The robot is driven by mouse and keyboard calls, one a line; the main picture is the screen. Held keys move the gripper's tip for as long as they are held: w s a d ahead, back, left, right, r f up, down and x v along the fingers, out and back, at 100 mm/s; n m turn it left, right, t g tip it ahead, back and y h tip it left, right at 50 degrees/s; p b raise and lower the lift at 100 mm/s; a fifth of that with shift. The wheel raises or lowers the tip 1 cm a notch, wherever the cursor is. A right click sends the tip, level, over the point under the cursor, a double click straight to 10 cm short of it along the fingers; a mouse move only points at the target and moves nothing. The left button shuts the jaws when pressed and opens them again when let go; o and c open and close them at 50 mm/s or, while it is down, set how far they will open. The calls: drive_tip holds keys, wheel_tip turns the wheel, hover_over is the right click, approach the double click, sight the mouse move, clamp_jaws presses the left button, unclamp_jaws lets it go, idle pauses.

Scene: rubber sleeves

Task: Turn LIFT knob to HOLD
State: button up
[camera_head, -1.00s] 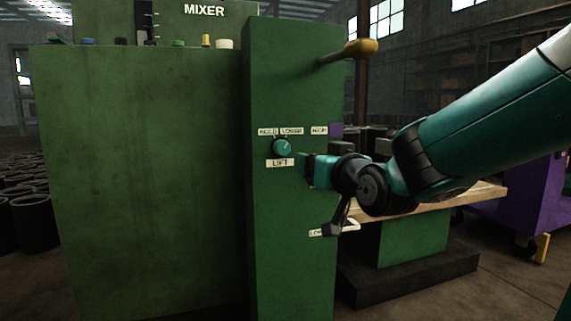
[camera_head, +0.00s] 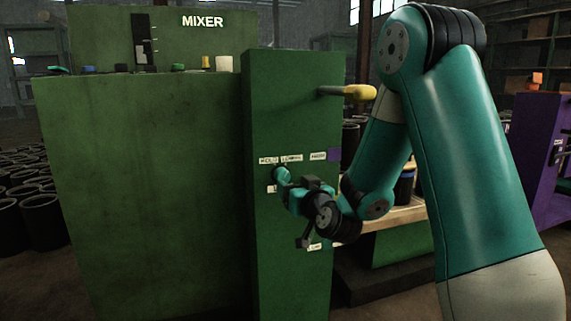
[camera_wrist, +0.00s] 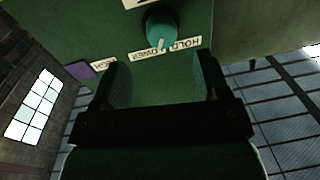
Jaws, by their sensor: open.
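The LIFT knob (camera_wrist: 163,24) is round and teal with a white pointer mark, set on the green panel (camera_head: 297,105). In the wrist view, which shows the labels inverted, the mark points toward the area between the LOWER label (camera_wrist: 146,53) and the HOLD label (camera_wrist: 183,45); I cannot tell exactly which. My gripper (camera_wrist: 163,78) is open and empty, its two fingers spread below the knob in that view and apart from it. In the head view my gripper (camera_head: 287,187) is in front of the knob and partly hides it and the LIFT label.
A yellow-ended lever (camera_head: 358,92) sticks out from the panel above my arm. A purple piece (camera_head: 334,155) sits at the panel's right edge. The green mixer body (camera_head: 145,180) is at left. A wooden bench (camera_head: 395,217) stands behind my forearm.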

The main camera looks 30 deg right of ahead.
sight(285, 179)
drive_tip(key=w+p, duration=0.2)
drive_tip(key=w, duration=0.1)
drive_tip(key=w+d+p, duration=0.1)
drive_tip(key=w+p, duration=0.1)
drive_tip(key=shift+w+r, duration=0.2)
drive_tip(key=shift+w, duration=0.05)
drive_tip(key=shift+w+d+f+p, duration=0.15)
drive_tip(key=shift+w+f+p, duration=0.1)
drive_tip(key=shift+w+p, duration=0.35)
drive_tip(key=shift+w, duration=0.1)
drive_tip(key=c, duration=0.9)
